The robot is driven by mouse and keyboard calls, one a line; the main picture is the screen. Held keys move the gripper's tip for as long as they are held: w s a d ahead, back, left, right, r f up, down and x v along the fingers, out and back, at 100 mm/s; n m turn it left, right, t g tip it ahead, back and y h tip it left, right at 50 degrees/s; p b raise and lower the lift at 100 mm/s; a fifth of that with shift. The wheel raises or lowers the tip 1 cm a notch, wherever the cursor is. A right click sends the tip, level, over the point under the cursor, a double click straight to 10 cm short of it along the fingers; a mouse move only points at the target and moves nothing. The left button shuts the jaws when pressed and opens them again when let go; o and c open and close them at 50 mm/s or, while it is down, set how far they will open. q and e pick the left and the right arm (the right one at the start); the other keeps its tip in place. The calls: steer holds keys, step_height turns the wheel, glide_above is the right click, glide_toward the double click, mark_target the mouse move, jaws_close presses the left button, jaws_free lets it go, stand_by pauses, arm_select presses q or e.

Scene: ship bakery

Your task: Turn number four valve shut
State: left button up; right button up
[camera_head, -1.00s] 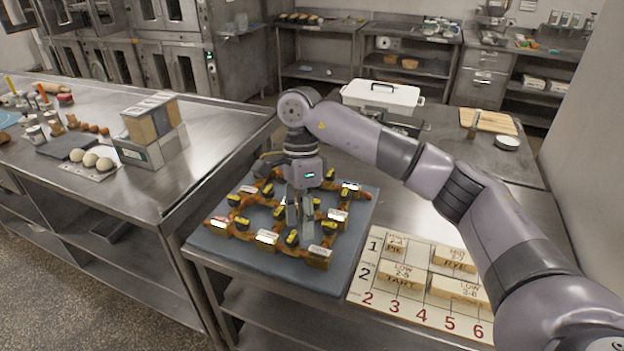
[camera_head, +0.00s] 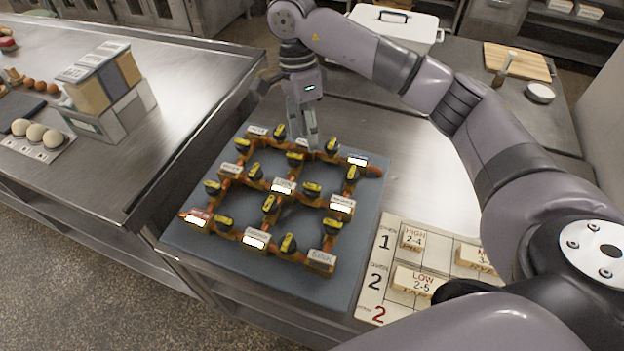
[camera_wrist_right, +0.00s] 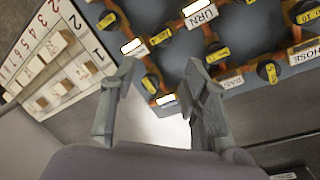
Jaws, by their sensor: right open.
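A dark grey board (camera_head: 190,250) carries a grid of orange-brown pipes with white-faced label blocks and several round black valve knobs with yellow bars, such as this front knob (camera_head: 289,243). I cannot read which knob is number four. My right gripper (camera_head: 311,138) points down at the board's far edge, near a far knob (camera_head: 332,146) and partly hiding the labels behind it. In the right wrist view, the right gripper (camera_wrist_right: 158,78) is open with nothing between its fingers. Knobs (camera_wrist_right: 160,37) and an "URN" label (camera_wrist_right: 200,14) show beyond the fingertips. My left gripper is not visible.
A numbered grid card (camera_head: 372,300) with wooden blocks lies right of the board. A white lidded container (camera_head: 400,28) and a cutting board (camera_head: 517,60) stand behind. The left counter (camera_head: 185,85) holds boxes and eggs. Bare steel lies right of the board.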

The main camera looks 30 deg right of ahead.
glide_above(312, 184)
steer(key=w, duration=0.1)
steer(key=f, duration=0.7)
steer(key=shift+w+f, duration=0.2)
steer(key=shift+f, duration=0.15)
steer(key=p+x, duration=0.2)
steer(key=x, duration=0.3)
steer(key=shift+s+f, duration=0.1)
steer(key=shift+f, duration=0.05)
steer(key=shift+s+f, duration=0.1)
steer(key=shift+f, duration=0.6)
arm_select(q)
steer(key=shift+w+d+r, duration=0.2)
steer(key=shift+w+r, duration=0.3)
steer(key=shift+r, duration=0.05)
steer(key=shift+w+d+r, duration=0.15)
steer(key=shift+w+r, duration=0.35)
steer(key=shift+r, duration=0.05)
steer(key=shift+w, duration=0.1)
arm_select(e)
steer(key=shift+c, duration=0.2)
steer(key=shift+c, duration=1.3)
steer(key=c, duration=0.5)
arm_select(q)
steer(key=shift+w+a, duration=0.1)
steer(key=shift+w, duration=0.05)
arm_select(e)
steer(key=shift+c, duration=0.2)
